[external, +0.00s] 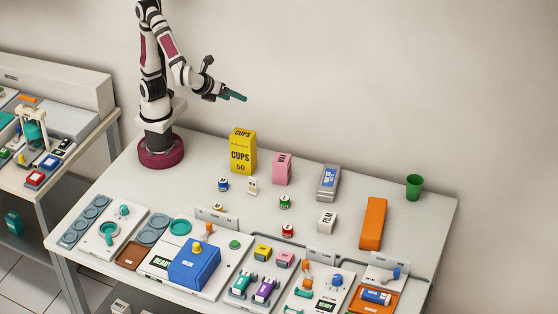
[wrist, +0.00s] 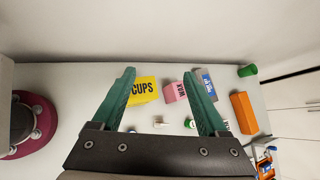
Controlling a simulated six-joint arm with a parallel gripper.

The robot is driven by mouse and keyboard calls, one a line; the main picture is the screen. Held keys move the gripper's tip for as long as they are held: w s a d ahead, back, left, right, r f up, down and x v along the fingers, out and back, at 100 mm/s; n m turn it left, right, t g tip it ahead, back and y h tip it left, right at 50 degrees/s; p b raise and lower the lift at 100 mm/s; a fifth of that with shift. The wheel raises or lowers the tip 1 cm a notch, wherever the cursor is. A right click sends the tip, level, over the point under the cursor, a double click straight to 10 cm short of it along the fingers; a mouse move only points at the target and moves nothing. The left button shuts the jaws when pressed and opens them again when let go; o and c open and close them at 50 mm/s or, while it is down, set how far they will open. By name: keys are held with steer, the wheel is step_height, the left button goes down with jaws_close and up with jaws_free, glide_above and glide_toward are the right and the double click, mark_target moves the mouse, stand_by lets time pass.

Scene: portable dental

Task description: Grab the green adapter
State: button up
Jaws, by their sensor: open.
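My gripper (external: 233,97) is raised above the back left of the table, with its teal fingers pointing right. In the wrist view its fingers (wrist: 160,74) are spread apart with nothing held between them. I cannot tell for sure which thing is the green adapter. A teal-green piece (external: 241,283) lies on a white panel at the front, beside a purple one (external: 265,289). A small round green piece (external: 235,244) sits on the panel behind them. A small green-topped item (external: 285,202) stands mid-table. My gripper is far above and apart from all of these.
A yellow cups box (external: 243,151), a pink box (external: 282,169), a grey-blue box (external: 328,183), an orange box (external: 373,223) and a green cup (external: 414,186) stand along the back and right. A blue box (external: 194,262) rises among the crowded front panels.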

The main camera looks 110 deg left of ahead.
steer(key=w+d+f+m+t+h, duration=0.1)
steer(key=w+d+m+t, duration=0.4)
steer(key=d, duration=0.4)
steer(key=w+d+f+m+t+h, duration=0.1)
steer(key=w+d+m+t+h, duration=0.15)
steer(key=d+m, duration=0.55)
steer(key=n+y, duration=0.1)
steer(key=n, duration=0.1)
glide_toward(279, 207)
steer(key=x, duration=0.3)
steer(key=r+x, duration=0.1)
steer(key=x, duration=0.2)
steer(key=r+x, duration=0.1)
steer(key=x, duration=0.2)
steer(key=shift+w+a+f, duration=0.1)
steer(key=shift+w+a, duration=0.25)
steer(key=shift+w, duration=0.05)
jaws_close()
